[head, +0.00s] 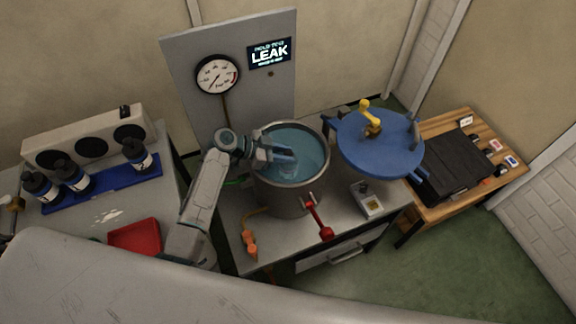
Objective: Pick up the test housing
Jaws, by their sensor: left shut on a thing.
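My left arm reaches over the round steel tank (290,200). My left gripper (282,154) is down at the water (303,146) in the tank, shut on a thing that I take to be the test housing. The fingers and water hide its shape. Several dark cylinders with white labels, such as one black cylinder (137,155), stand on a blue rack (104,186) on the left bench, with a gap between them. My right gripper is not in view.
A blue round lid (380,150) with a yellow handle is raised right of the tank. A red lever (319,216) sticks out in front. A gauge (217,75) and a LEAK sign (269,53) are on the panel behind. A red tray (135,236) lies at left.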

